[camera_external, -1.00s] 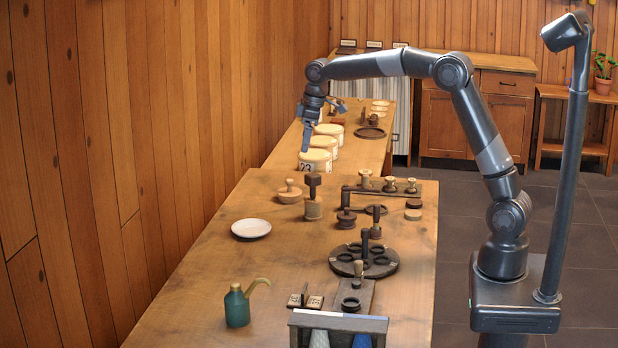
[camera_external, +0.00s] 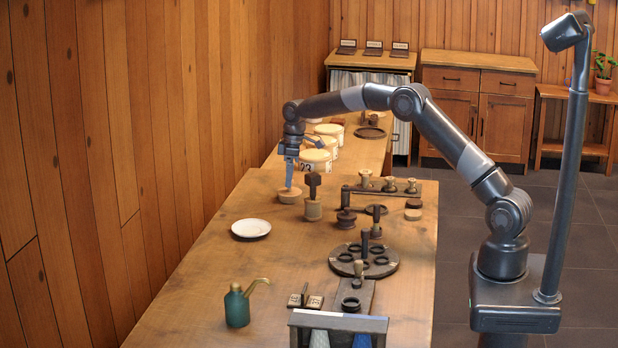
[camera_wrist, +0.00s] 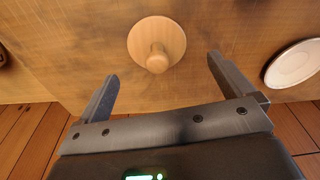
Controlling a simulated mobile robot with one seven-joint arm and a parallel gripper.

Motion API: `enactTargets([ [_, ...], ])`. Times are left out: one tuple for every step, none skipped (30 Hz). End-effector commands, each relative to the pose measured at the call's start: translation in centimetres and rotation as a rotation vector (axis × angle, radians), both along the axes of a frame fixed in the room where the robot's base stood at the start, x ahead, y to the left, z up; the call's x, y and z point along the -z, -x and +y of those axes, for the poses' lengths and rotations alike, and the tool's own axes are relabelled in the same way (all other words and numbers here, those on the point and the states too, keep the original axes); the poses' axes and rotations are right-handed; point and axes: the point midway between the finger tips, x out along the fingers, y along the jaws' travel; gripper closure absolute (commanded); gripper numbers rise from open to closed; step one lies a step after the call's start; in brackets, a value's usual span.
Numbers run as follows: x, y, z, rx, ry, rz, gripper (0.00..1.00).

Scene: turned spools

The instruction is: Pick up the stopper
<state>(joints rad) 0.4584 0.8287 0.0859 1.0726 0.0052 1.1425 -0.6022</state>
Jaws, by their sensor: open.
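The stopper (camera_external: 290,196), a pale wooden disc with a round knob on top, sits on the near table toward its far left. In the wrist view the stopper (camera_wrist: 157,38) lies at upper centre, its knob pointing toward the gripper. My gripper (camera_external: 289,182) is over the stopper in the external view, its fingers hiding the knob there. In the wrist view my gripper (camera_wrist: 163,66) is open, with one finger on each side of the knob and nothing held. I cannot tell exactly how far the fingertips are above the disc.
A white plate (camera_external: 251,229) lies nearer on the table; the plate also shows in the wrist view (camera_wrist: 293,63). Pale numbered tubs (camera_external: 316,160) stand behind.

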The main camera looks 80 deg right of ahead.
Motion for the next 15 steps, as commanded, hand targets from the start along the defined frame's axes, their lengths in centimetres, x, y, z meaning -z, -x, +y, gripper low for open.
enactTargets([
  [0.2, 0.0, 0.0, 0.000, 0.000, 0.000, 0.03],
  [0.4, 0.0, 0.0, 0.000, 0.000, 0.000, 0.03],
  [0.6, 0.0, 0.0, 0.000, 0.000, 0.000, 0.03],
  [0.8, 0.0, 0.0, 0.000, 0.000, 0.000, 0.03],
  [1.1, 0.0, 0.0, 0.000, 0.000, 0.001, 0.03],
  [1.6, 0.0, -0.1, 0.000, -0.001, 0.002, 0.03],
  [2.1, 0.1, -0.1, 0.000, -0.001, 0.003, 0.03],
  [2.5, 0.1, -0.1, 0.000, -0.001, 0.003, 0.03],
  [3.2, 0.1, -0.2, 0.000, -0.001, 0.002, 0.03],
  [3.6, 0.1, -0.2, 0.000, -0.002, 0.002, 0.03],
  [4.1, 0.0, -0.2, 0.000, -0.002, 0.002, 0.03],
  [4.6, -0.1, -0.2, 0.000, -0.001, 0.001, 0.03],
  [5.0, -0.2, -0.2, 0.000, -0.001, 0.001, 0.03],
  [5.2, -0.2, -0.1, 0.000, -0.001, 0.001, 0.03],
  [5.4, -0.2, -0.1, 0.000, 0.000, 0.001, 0.03],
])
